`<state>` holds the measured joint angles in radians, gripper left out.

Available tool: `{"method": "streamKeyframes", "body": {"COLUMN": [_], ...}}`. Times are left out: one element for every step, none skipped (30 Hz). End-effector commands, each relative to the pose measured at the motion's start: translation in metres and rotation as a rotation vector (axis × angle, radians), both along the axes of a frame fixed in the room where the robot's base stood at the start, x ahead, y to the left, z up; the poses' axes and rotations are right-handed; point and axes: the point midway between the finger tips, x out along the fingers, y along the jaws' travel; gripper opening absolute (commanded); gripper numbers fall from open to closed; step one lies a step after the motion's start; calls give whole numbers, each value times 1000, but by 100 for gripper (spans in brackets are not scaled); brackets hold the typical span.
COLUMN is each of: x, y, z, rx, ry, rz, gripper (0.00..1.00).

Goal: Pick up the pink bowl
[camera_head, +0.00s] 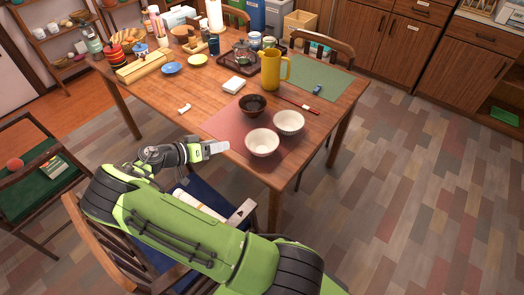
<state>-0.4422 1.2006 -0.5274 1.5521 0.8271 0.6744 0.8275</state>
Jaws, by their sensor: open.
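Two pale bowls stand upright near the front corner of the wooden table. The nearer pale bowl (262,143) looks off-white, perhaps faintly pink; the other pale bowl (289,122) is just behind it to the right. A dark bowl (252,105) stands behind them. No bowl looks clearly pink, so I cannot tell which one is meant. My gripper (225,147) is at the table's front edge, left of the nearer pale bowl and apart from it. It is open, with nothing seen in it.
The bowls are on or beside a reddish mat (222,124). A yellow pitcher (271,70), a green mat (318,80) and red chopsticks (299,105) lie behind them. A chair with a blue seat (205,192) is under my arm. Bare table (165,90) shows to the left.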

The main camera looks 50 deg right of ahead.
Motion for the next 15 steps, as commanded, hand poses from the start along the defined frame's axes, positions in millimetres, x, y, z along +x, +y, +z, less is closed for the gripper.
{"method": "streamKeyframes", "body": {"x": [3,3,4,4,3,2,1,-1,-2,-3,-4,-5,-6,-7,-7], "y": [-1,-1,-3,-5,-10,-17,-24,-31,-41,-48,-55,-65,-71,-78,-85], "z": [-7,-8,-10,-11,-12,-15,-17,-20,-24,-26,-29,-33,-35,-38,-40], "rx": [-34,-46,-58,-62,-65,-66,-65,-64,-64,-63,-63,-62,-62,-62,-61], "ry": [-5,-9,-12,-14,-15,-14,-14,-13,-13,-12,-12,-11,-11,-11,-11], "rz": [7,8,10,9,9,6,5,4,5,4,5,5,5,5,7], "gripper": [55,55,55,55,55,55,55,55,55,55,55,55,55,55,55]}}
